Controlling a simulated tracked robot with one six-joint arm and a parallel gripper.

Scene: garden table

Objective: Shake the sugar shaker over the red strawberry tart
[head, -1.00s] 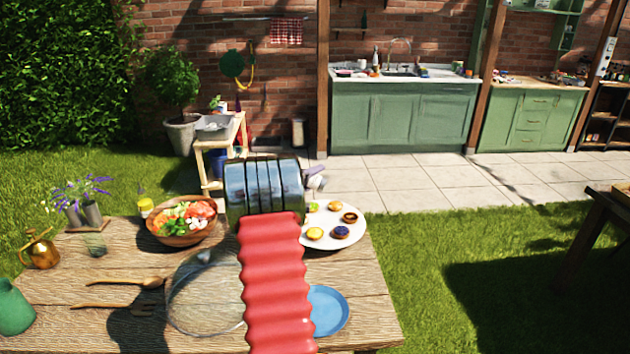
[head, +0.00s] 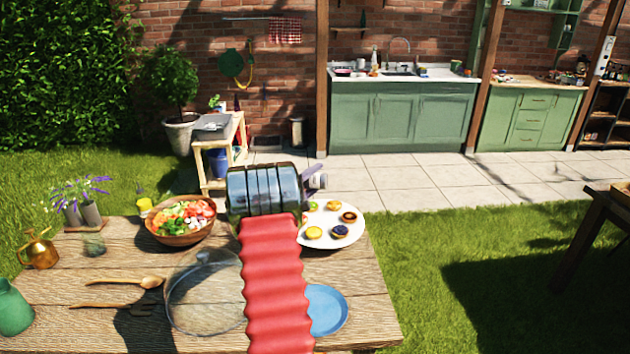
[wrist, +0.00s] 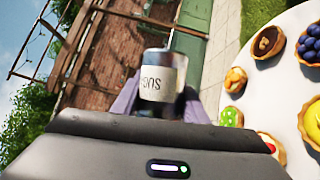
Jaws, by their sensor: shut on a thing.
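My gripper (wrist: 165,100) is shut on the sugar shaker (wrist: 160,78), a clear and white cylinder with dark lettering. In the head view the shaker (head: 318,182) shows small at the right end of my wrist, tilted well over, above the far side of the tart plate. A tart with a bit of red (wrist: 271,147) sits at the plate's near edge in the wrist view, partly hidden by my gripper body. I cannot be sure that it is the strawberry tart. No red tart shows clearly in the head view, where my arm covers the plate's left part.
The white plate (wrist: 240,108) also holds a blueberry tart (head: 340,231), yellow tart (head: 313,233), brown tart (head: 349,217) and green tart (wrist: 231,117). A salad bowl (head: 180,238), glass dome (head: 195,300) and blue plate (head: 327,318) stand near my arm.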

